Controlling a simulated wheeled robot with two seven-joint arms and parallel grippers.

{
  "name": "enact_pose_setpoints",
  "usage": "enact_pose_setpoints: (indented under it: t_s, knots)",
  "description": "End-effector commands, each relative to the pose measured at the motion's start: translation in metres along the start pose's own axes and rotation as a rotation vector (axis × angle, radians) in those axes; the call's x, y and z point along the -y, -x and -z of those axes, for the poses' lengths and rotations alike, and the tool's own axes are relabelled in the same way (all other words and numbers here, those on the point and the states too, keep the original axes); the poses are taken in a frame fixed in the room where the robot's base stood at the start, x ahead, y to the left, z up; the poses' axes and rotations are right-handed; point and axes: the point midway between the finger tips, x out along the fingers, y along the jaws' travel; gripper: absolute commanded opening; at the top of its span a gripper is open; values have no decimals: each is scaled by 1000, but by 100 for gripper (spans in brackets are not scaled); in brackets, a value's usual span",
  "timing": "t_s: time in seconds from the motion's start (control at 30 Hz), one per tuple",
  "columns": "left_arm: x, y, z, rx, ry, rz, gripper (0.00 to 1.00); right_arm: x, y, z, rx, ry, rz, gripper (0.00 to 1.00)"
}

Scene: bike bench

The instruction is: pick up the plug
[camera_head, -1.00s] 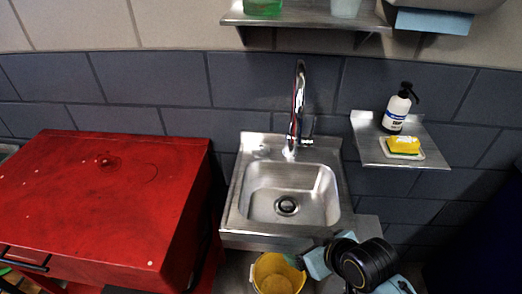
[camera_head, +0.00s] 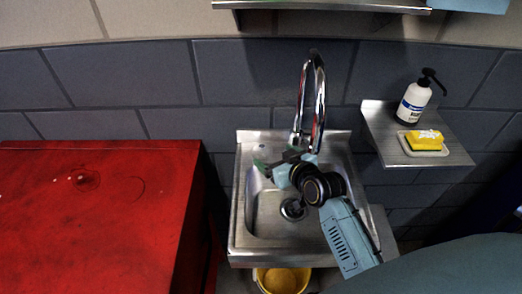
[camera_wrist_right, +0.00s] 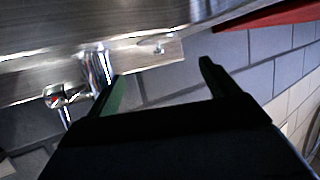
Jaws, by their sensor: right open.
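A small pale item that looks like the plug (camera_head: 262,147) lies on the sink's back-left deck, left of the tap; its detail is too small to tell. In the right wrist view it shows as a small light shape (camera_wrist_right: 158,47) on the metal deck, beyond the fingertips. My right gripper (camera_head: 270,162) is over the back left of the sink basin, just in front of that item. In the wrist view its two green-lined fingers (camera_wrist_right: 162,70) stand apart with nothing between them. The steel sink (camera_head: 240,225) is partly covered by my right arm. My left gripper is not in view.
The tall chrome tap (camera_head: 318,105) stands close to the right of my gripper. A red cabinet (camera_head: 100,220) is at the left. A wall shelf (camera_head: 455,150) holds a soap bottle (camera_head: 412,103) and a yellow sponge (camera_head: 425,139). A yellow bucket (camera_head: 283,280) is below the sink.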

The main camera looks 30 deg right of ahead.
Motion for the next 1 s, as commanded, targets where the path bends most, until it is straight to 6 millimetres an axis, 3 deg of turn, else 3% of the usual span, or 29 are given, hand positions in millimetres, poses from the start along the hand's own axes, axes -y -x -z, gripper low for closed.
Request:
enact_pose_setpoints:
  t_s: [0.17,0.4,0.6,0.9,1.0]
  knots:
    - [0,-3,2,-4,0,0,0,0,-16,-1,1,0,0,87]
    - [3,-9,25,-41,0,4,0,-1,-42,-9,1,-1,1,87]
    - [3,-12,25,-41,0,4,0,-1,-64,-10,1,-1,1,87]
    - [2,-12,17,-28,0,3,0,-2,-67,-10,2,1,0,87]
    - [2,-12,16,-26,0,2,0,-2,-67,-10,2,1,0,74]
